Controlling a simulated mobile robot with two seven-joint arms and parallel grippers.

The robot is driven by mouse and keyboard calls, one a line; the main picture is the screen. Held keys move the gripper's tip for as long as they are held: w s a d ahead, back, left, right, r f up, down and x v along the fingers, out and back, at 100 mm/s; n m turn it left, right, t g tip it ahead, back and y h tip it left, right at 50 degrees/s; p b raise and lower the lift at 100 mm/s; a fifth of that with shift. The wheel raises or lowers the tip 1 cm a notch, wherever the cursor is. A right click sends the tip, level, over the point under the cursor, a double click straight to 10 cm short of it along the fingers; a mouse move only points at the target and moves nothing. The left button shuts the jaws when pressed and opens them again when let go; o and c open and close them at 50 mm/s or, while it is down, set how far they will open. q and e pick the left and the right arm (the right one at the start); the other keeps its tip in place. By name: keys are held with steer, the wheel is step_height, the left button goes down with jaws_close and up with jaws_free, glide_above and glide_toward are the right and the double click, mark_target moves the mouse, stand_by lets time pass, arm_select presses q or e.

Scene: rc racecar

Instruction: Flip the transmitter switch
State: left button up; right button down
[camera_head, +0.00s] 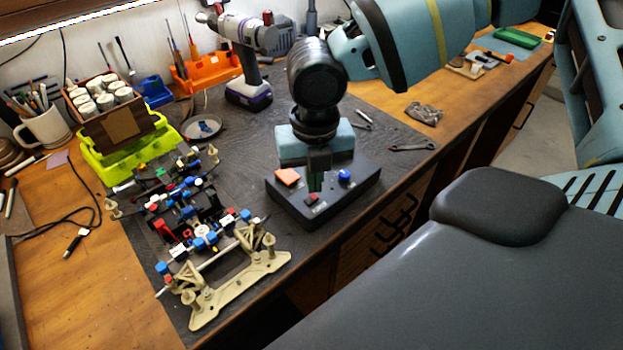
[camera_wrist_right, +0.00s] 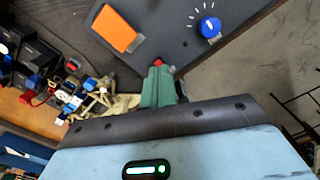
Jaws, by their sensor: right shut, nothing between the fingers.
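The transmitter is a dark box (camera_head: 345,198) on the black mat near the table's front edge. On its top are an orange rocker switch (camera_head: 288,177), a small red switch (camera_head: 312,198) and a blue knob (camera_head: 344,175). My right gripper (camera_head: 317,186) points down over the box, between the orange switch and the knob. In the right wrist view its green fingers (camera_wrist_right: 158,88) are shut and empty, with their tips beside the red switch (camera_wrist_right: 158,62), partly covering it. I cannot tell whether they touch it. My left gripper is out of view.
A partly built car chassis (camera_head: 195,225) lies left of the box. Behind are a green bin (camera_head: 125,150), a round dish (camera_head: 202,127) and a drill (camera_head: 245,60). A wrench (camera_head: 412,146) lies to the right on the mat.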

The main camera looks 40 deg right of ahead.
stand_by(0.3)
stand_by(0.4)
steer(key=shift+f, duration=0.35)
steer(key=shift+f+b, duration=0.35)
steer(key=shift+f, duration=0.1)
